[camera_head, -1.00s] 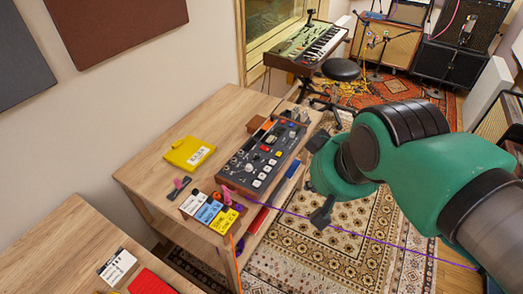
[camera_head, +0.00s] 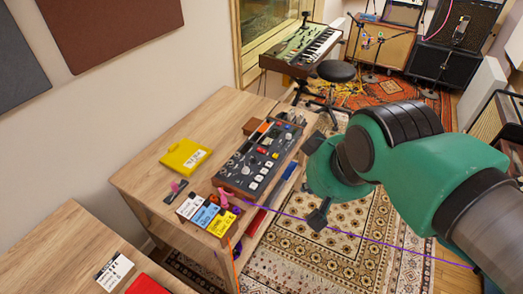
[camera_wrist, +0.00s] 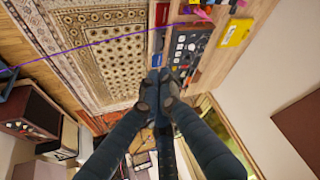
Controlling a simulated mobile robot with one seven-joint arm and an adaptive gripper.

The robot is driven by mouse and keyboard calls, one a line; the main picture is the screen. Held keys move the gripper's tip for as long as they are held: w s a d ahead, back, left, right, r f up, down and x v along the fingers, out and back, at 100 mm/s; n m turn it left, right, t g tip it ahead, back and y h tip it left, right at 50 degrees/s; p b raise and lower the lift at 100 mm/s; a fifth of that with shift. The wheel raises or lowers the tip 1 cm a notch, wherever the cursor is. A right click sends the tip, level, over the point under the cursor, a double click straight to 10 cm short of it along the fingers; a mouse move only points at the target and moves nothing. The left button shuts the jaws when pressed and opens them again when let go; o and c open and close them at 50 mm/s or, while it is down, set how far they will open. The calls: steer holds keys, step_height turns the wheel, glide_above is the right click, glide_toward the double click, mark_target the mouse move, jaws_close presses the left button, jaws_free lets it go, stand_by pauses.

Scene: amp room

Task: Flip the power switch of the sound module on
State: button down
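The sound module appears to be the dark panel with knobs and white buttons (camera_head: 256,157) on the wooden table, left of my gripper in the head view. It also shows in the wrist view (camera_wrist: 186,48), partly cut by my fingers. I cannot make out which control is its power switch or how it is set. In the head view my arm's green end hangs over the rug, to the right of the table and apart from the module.
The wooden table (camera_head: 150,166) also bears a yellow box (camera_head: 186,156) and a block of white, blue and yellow labelled pieces (camera_head: 209,215). A keyboard (camera_head: 301,50) and a black stool (camera_head: 341,71) stand beyond. The patterned rug (camera_head: 310,255) is largely clear.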

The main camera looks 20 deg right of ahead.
steer(key=shift+w, duration=0.1)
steer(key=w+d+m+g+p, duration=0.15)
steer(key=w+m+p, duration=0.45)
steer(key=w, duration=2.3)
steer(key=w+d+f+m+g+p, duration=0.1)
steer(key=w+f+p, duration=0.2)
steer(key=w+f, duration=0.7)
steer(key=w+d+f+m+g+y+p, duration=0.1)
steer(key=w+d+f+m+g+p, duration=0.1)
steer(key=w+f, duration=0.9)
steer(key=shift+f+p, duration=0.5)
steer(key=shift+p, duration=0.3)
